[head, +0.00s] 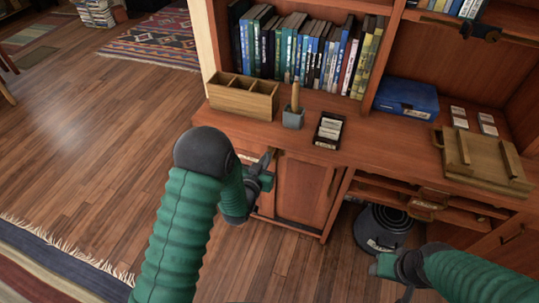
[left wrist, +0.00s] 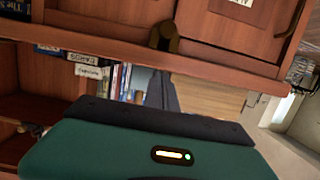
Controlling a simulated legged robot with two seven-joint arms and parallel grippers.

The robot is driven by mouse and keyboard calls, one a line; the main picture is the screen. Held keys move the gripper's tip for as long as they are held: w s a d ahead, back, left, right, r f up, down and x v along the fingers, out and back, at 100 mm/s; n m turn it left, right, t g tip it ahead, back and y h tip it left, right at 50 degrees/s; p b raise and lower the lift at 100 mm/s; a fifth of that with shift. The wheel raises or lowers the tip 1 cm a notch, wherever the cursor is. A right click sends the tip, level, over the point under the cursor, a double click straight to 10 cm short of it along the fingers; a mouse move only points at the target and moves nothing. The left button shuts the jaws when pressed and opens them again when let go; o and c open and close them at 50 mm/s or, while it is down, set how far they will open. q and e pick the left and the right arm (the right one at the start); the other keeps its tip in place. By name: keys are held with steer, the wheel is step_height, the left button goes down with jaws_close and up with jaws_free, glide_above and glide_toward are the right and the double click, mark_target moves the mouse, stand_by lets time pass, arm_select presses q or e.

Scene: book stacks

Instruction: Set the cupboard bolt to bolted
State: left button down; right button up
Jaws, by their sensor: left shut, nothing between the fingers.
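The cupboard door (head: 302,190) is a reddish wood panel under the counter, and it looks closed. My left gripper (head: 266,164) is shut and empty in front of the cupboard, just below the counter edge. In the left wrist view, a dark brass-brown fitting (left wrist: 164,38) sits at the edge of a wood panel beyond my gripper; I cannot tell for sure that it is the bolt, or how it is set. In the head view my left arm and gripper hide part of the cupboard front. My right gripper (head: 380,266) is low at the right, and its fingers are unclear.
On the counter (head: 260,139) stand a wooden divided box (head: 243,98), a small grey pot (head: 293,117), a dark card tray (head: 328,130), a blue box (head: 406,97) and a wooden crate lid (head: 482,160). A black round object (head: 383,228) stands below. Open floor (head: 90,150) lies left.

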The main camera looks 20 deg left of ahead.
arm_select(q)
steer(key=v, duration=0.5)
steer(key=shift+a, duration=0.1)
arm_select(e)
steer(key=shift+w+a, duration=0.1)
steer(key=shift+w, duration=0.15)
arm_select(q)
steer(key=shift+w+f, duration=0.1)
steer(key=shift+w, duration=0.05)
arm_select(e)
steer(key=shift+w+f, duration=0.1)
arm_select(q)
steer(key=s+r+g+p, duration=0.4)
steer(key=s+r+g, duration=0.1)
steer(key=s, duration=0.6)
steer(key=s+r+g+p, duration=0.5)
steer(key=s+r+g, duration=0.1)
steer(key=s, duration=0.5)
steer(key=shift+g+y, duration=0.3)
steer(key=shift+g, duration=0.6)
arm_select(e)
steer(key=w+v, duration=0.2)
steer(key=v, duration=0.6)
steer(key=shift+r, duration=0.65)
